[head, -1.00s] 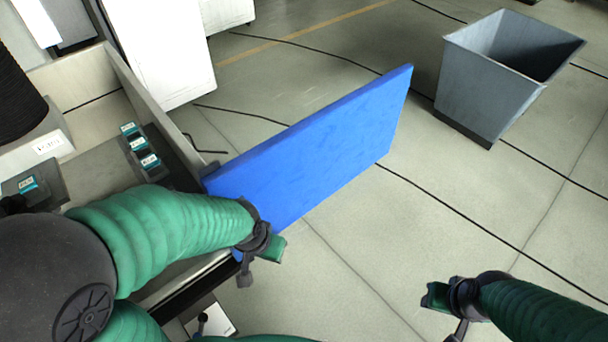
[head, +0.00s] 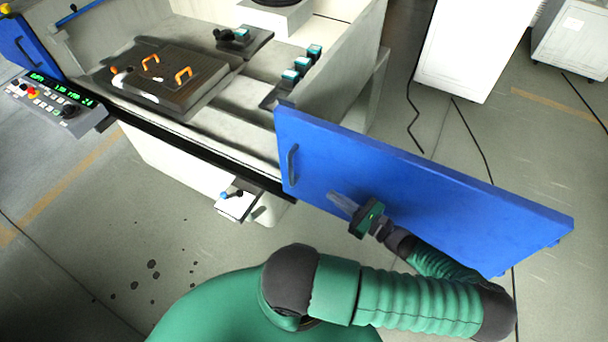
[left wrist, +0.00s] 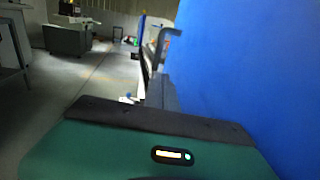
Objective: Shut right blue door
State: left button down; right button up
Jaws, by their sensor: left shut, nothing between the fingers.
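The right blue door (head: 430,185) is a flat panel that juts out to the right past the machine's front right corner. Its dark handle (head: 292,163) is at its left end, by the machine. The front opening beside it is uncovered. My left gripper (head: 342,203) is shut and empty in front of the door's outer face, right of and a little below the handle. I cannot tell whether it touches the panel. In the left wrist view the door (left wrist: 255,70) fills the right side, and the handle (left wrist: 163,48) shows ahead. My right gripper is out of view.
The machine bed (head: 235,110) holds a plate with orange handles (head: 183,75). A control panel (head: 55,100) and another blue door (head: 28,45) are at the left. A white cabinet (head: 470,50) stands behind. Floor in front is clear, with dark spots.

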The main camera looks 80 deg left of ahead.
aim_at(292, 171)
pick_arm(q)
jog(key=x, duration=1.2)
jog(key=shift+s+p, duration=0.35)
jog(key=shift+s, duration=0.15)
jog(key=shift+a, duration=0.2)
